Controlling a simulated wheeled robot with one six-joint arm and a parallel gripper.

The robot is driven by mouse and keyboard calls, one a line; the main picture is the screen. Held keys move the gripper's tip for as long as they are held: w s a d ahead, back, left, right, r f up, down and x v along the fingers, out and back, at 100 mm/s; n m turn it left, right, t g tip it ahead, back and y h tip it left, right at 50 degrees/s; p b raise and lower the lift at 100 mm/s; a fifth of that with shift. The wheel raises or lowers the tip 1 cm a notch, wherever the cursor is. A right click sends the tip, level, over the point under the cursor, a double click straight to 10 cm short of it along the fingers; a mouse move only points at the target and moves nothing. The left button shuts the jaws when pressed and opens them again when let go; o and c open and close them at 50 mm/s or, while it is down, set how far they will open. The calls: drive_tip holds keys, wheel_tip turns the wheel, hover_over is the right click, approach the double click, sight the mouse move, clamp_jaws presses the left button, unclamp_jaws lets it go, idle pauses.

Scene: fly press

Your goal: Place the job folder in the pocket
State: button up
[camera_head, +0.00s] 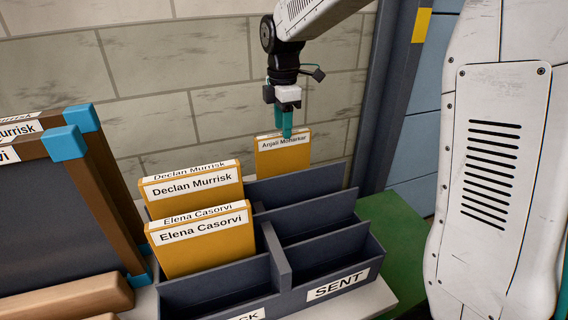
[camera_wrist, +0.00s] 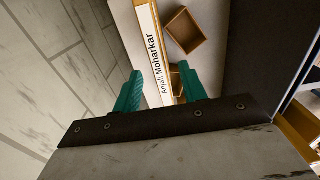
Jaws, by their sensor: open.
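The job folder labelled Anjali Moharkar (camera_head: 284,160) is yellow with a white label and stands upright at the back right of the dark grey rack (camera_head: 313,191). Its lower part is hidden behind a divider. My gripper (camera_head: 283,131) is just above its top edge, with teal fingers pointing down. In the wrist view my gripper (camera_wrist: 160,88) is open, and the white top label of the Anjali Moharkar folder (camera_wrist: 154,50) shows between the fingers. The rack's right column is marked SENT; its pockets in front of this folder look empty.
Folders labelled Declan Murrisk (camera_head: 192,188) and Elena Casorvi (camera_head: 202,241) stand in the rack's left column. A brown frame with blue corners (camera_head: 105,190) is at the left. A brick wall (camera_head: 180,70) is behind, and a green surface (camera_head: 392,235) lies to the right.

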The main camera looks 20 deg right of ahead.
sight(283, 143)
wheel_tip(283, 143, down, 6)
drive_tip(key=shift+d+f, duration=0.1)
drive_tip(key=shift+f, duration=0.05)
clamp_jaws()
